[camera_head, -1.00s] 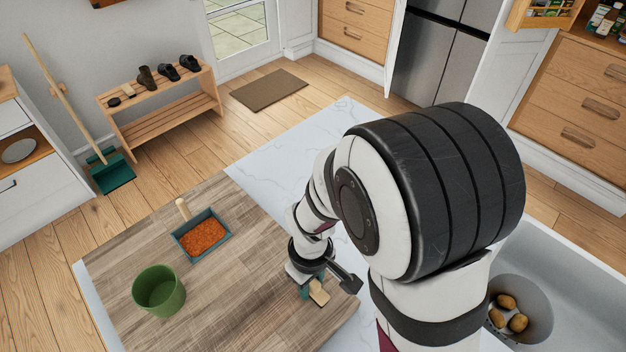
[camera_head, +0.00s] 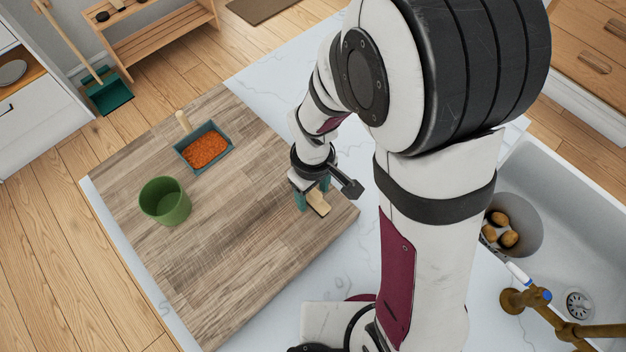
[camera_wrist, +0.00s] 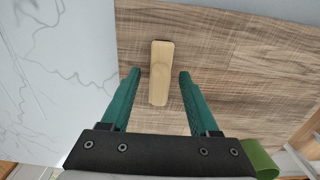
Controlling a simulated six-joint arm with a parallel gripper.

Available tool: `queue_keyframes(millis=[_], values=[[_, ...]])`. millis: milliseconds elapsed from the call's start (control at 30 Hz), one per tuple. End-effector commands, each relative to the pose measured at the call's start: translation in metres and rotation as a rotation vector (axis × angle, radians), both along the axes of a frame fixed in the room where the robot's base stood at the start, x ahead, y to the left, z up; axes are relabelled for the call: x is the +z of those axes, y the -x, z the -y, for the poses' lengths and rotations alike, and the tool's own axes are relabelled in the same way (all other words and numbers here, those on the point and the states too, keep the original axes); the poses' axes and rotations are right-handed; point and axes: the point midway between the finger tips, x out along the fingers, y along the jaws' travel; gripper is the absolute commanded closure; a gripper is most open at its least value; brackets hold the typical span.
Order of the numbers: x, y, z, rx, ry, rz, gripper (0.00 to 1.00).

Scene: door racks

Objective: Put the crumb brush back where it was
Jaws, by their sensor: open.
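The crumb brush (camera_head: 319,203), seen as a pale wooden bar, lies on the wooden board near its right edge. In the wrist view the brush (camera_wrist: 161,75) runs lengthwise between my two green fingers, with a visible gap on each side. My gripper (camera_head: 313,192) points down over the brush and is open; it also shows in the wrist view (camera_wrist: 158,74). I cannot tell how far the fingertips are above the board. The brush's bristles are hidden beneath it. A blue-grey dustpan (camera_head: 218,163) holding orange crumbs (camera_head: 204,150) rests on the board, left of my gripper.
A green cup (camera_head: 165,202) stands on the wooden board (camera_head: 230,260), left of my gripper. The board's front area is clear. A sink (camera_head: 570,200) with potatoes (camera_head: 500,230) and a brass tap (camera_head: 540,300) is at right. A broom and green floor dustpan (camera_head: 108,96) stand back left.

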Motion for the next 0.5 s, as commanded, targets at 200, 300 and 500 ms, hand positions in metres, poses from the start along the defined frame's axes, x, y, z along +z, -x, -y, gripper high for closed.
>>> queue_keyframes(millis=[200,300,500], values=[[0.056,-0.001,-0.001,0.000,-0.004,0.008,0.39],[0.080,-0.001,0.000,0.000,-0.004,0.006,0.39],[0.109,0.001,0.002,-0.021,-0.005,0.002,0.39]])
